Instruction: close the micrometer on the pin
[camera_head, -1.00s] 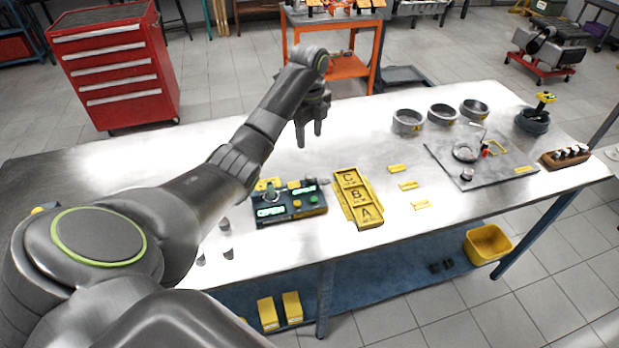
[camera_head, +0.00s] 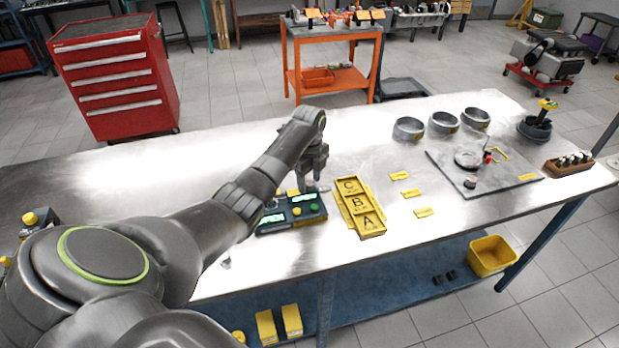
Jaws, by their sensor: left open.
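The micrometer appears to be on the dark box with green lit displays (camera_head: 292,211), which lies on the steel bench left of the lettered yellow tray. One display seems to read OPEN. My left gripper (camera_head: 309,181) is open, fingers pointing down, at the back right edge of this box. I cannot tell whether the fingers touch it. I cannot make out the pin at this size. My right gripper is not in view.
The yellow tray (camera_head: 361,215) marked A, B and C is close to the right of the box. Yellow tags (camera_head: 411,192), grey rings (camera_head: 408,128) and a grey plate (camera_head: 505,181) are further right. The bench behind the gripper is clear.

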